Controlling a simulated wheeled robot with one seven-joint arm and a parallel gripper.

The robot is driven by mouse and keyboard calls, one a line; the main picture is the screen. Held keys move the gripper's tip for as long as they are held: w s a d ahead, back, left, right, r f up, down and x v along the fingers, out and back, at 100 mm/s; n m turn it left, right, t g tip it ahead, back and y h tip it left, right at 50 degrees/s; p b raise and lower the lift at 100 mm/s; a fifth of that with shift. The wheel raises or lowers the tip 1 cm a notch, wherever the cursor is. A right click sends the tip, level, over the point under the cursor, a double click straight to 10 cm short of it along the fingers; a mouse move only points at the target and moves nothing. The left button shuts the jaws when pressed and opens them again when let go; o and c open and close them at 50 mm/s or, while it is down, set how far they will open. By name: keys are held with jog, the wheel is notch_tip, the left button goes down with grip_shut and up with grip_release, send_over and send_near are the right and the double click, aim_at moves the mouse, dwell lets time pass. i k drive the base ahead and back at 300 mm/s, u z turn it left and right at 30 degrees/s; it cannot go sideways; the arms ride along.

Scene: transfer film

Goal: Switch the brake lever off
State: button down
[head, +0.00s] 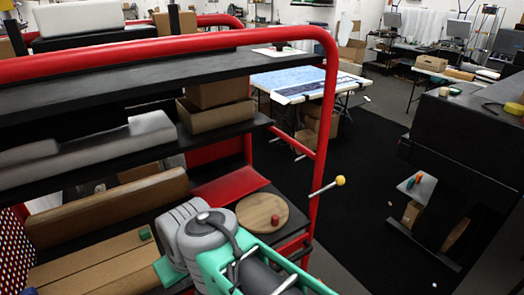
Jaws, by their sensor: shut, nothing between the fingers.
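The brake lever (328,187) is a thin pale rod with a yellow ball knob (340,180) at its end. It sticks out to the right from the red upright post of a shelf rack (322,130), tilted slightly upward toward the knob. My grey and green arm parts fill the bottom middle of the head view, left of and below the lever, with a clear gap to it. I cannot make out my gripper's fingers. Nothing is seen touching the lever.
The red-framed rack has black shelves with cardboard boxes (216,115) and a round wooden board (262,212). A dark counter (465,120) stands at the right. Dark floor (365,150) lies open between the rack and the counter. A table (290,82) stands behind.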

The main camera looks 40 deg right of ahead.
aim_at(340, 180)
jog(key=u, duration=2.15)
jog(key=k, duration=0.5)
jog(key=z, duration=1.1)
